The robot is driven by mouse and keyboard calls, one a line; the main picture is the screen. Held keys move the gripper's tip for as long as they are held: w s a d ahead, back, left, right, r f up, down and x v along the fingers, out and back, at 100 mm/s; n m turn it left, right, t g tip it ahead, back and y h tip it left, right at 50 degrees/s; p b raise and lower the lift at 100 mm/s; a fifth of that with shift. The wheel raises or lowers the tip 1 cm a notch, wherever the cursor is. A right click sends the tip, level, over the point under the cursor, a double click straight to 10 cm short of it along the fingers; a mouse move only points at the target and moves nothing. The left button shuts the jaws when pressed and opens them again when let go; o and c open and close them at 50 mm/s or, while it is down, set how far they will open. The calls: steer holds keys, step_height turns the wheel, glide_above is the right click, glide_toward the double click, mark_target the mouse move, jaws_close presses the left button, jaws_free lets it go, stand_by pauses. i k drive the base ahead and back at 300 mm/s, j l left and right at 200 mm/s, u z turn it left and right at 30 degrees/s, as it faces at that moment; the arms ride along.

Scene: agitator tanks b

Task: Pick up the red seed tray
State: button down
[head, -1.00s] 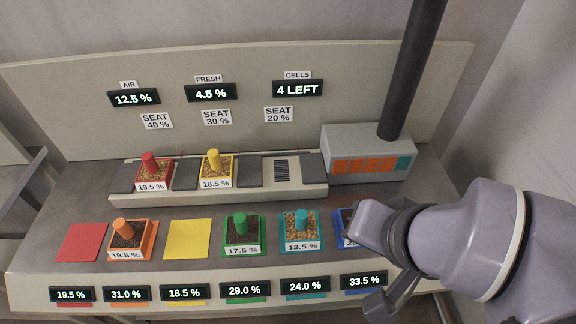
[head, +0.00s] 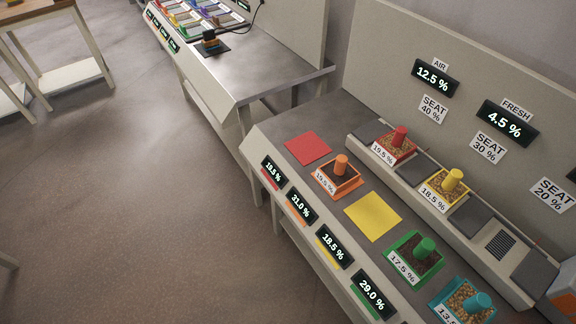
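The red seed tray (head: 395,147) sits in the leftmost seat of the raised grey rail (head: 416,184) at the back of the bench. It has a red knob on top, seed-like contents and a label reading 19.5 %. A yellow tray (head: 443,189) sits in the seat to its right, with a dark block between them. The flat red square (head: 307,148) on the bench front row is bare. My gripper is not in view now.
An orange tray (head: 338,177), a bare yellow square (head: 372,216), a green tray (head: 415,257) and a teal tray (head: 464,302) line the bench. A second bench (head: 252,70) stands beyond. Open floor (head: 130,190) lies left.

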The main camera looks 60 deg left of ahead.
mark_target(394, 148)
steer(key=u, duration=1.5)
